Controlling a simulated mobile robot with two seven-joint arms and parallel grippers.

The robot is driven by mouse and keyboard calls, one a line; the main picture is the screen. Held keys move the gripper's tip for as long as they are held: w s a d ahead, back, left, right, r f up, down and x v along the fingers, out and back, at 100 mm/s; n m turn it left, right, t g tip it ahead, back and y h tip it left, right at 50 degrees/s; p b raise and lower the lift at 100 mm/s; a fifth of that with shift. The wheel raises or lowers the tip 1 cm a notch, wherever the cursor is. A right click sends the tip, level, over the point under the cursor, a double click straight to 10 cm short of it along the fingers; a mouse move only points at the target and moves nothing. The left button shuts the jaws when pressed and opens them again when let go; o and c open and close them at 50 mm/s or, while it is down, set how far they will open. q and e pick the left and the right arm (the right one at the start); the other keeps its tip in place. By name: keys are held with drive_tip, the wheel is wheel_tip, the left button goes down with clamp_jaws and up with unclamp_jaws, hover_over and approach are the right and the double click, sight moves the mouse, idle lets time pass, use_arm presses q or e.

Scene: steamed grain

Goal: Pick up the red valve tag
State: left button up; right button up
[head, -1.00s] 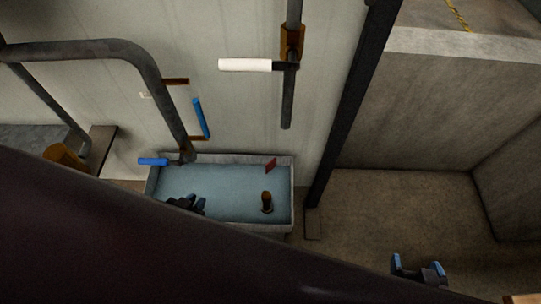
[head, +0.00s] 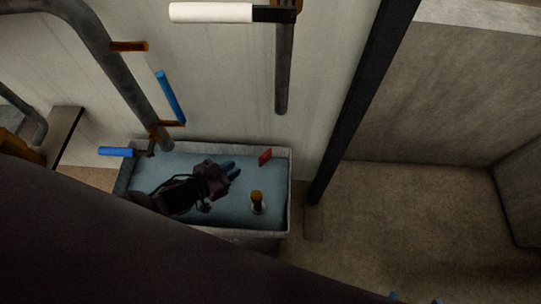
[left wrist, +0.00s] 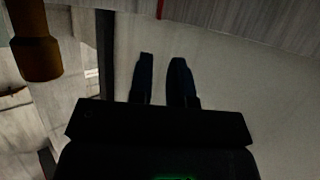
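The red valve tag (head: 265,156) is a small red plate at the back right of the water-filled trough (head: 290,190), by its far rim. My left gripper (head: 233,170) is over the trough, a little to the left of the tag and apart from it. In the left wrist view my left gripper (left wrist: 163,62) shows two fingers with a gap between them and nothing in it. A thin red strip (left wrist: 160,9) at the top edge there looks like the tag seen edge-on. Only the blue fingertips of my right gripper (head: 415,299) show, spread apart at the bottom edge.
A brown-topped peg (head: 257,198) stands in the trough, near my left gripper. A blue-handled lever (head: 116,151) sits at the trough's left end. Pipes and a white handle (head: 212,12) are on the wall behind. A dark post (head: 350,100) rises right of the trough; floor beyond is clear.

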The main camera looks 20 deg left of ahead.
sight(261, 156)
use_arm(q)
drive_tip(key=b+x, duration=0.3)
drive_tip(key=x, duration=0.8)
drive_tip(key=shift+s+d+f, duration=0.1)
drive_tip(key=shift+s+d, duration=0.05)
drive_tip(key=shift+w+d, duration=0.1)
drive_tip(key=shift+w, duration=0.15)
clamp_jaws()
